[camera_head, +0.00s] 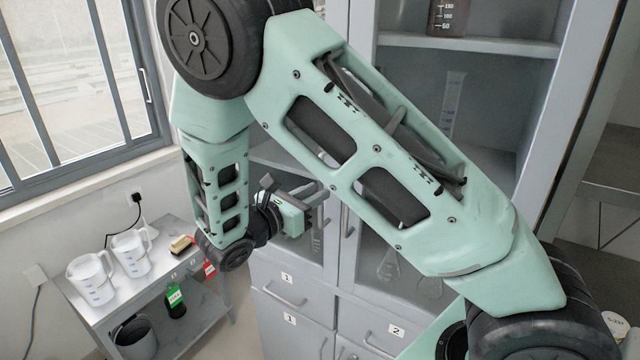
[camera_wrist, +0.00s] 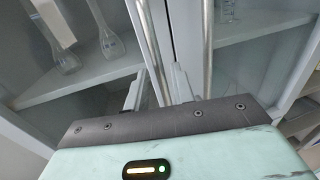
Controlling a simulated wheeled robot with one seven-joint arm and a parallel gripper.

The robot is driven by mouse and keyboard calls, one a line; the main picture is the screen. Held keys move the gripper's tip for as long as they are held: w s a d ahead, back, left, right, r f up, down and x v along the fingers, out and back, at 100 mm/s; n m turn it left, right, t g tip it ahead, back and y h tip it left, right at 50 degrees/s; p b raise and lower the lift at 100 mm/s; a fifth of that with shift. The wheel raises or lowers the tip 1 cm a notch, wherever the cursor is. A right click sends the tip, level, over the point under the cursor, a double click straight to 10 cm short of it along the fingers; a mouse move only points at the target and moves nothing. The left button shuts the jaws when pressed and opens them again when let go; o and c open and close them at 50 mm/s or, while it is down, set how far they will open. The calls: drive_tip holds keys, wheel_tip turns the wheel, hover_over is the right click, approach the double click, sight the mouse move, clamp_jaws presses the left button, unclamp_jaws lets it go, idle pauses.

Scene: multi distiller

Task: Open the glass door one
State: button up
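The glass cabinet has two doors that look shut. The left glass door (camera_head: 300,246), above the drawers labelled 1, is mostly hidden behind my arm in the head view. Its vertical metal handle (camera_wrist: 147,42) shows in the wrist view, beside the right door's handle (camera_wrist: 207,45). My gripper (camera_head: 322,205) is in front of the left door near the handles. In the wrist view its fingers (camera_wrist: 158,92) are apart, with the lower part of the left handle between them. Whether they touch it is not clear.
The right glass door's handle (camera_head: 348,212) is close to my gripper. Glass flasks (camera_wrist: 112,45) stand inside the cabinet. A metal side table (camera_head: 185,318) with plastic jugs (camera_head: 90,280) stands at left under the window. Drawers (camera_head: 283,295) are below the doors.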

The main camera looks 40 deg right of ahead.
drive_tip(key=shift+w+d, duration=0.2)
drive_tip(key=shift+d, duration=1.05)
clamp_jaws()
drive_tip(key=shift+a, duration=0.1)
